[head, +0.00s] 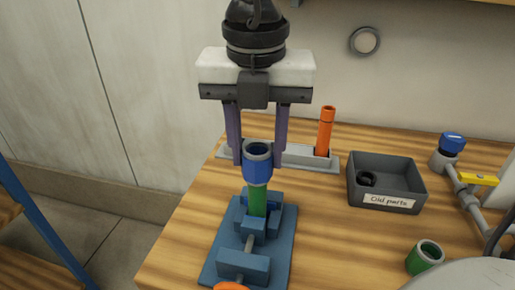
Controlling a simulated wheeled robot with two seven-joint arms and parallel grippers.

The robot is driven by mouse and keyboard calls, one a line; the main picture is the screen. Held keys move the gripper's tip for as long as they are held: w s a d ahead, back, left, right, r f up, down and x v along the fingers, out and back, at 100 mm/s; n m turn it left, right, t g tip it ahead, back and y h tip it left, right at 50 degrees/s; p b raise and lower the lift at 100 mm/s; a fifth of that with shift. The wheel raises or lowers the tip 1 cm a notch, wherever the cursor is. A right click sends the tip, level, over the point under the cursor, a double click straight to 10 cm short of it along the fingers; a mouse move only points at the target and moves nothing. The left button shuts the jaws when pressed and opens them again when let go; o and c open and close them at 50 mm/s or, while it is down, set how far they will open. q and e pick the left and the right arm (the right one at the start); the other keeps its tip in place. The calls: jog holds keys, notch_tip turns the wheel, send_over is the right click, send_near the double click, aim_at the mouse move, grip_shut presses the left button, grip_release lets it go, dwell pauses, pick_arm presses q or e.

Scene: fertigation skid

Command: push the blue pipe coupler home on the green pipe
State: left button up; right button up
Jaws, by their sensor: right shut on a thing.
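The blue pipe coupler (257,171), with a grey ring around its open top, stands upright at the upper end of the green pipe (257,198). The coupler hides the pipe's top, so I cannot tell how far it is on. The green pipe stands upright in a blue vise (245,264) on the wooden bench. My right gripper (257,158) comes down from above, its two purple fingers shut on the coupler from both sides. My left gripper is not in view.
Behind is a grey holder (296,151) with an upright orange tube (325,131). Bench between vise and tray is clear.

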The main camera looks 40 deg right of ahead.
dwell(0.6)
jog(key=o, duration=0.9)
jog(key=shift+r+p, duration=1.15)
jog(key=shift+r, duration=1.1)
jog(key=o, duration=0.5)
jog(key=shift+o, duration=0.2)
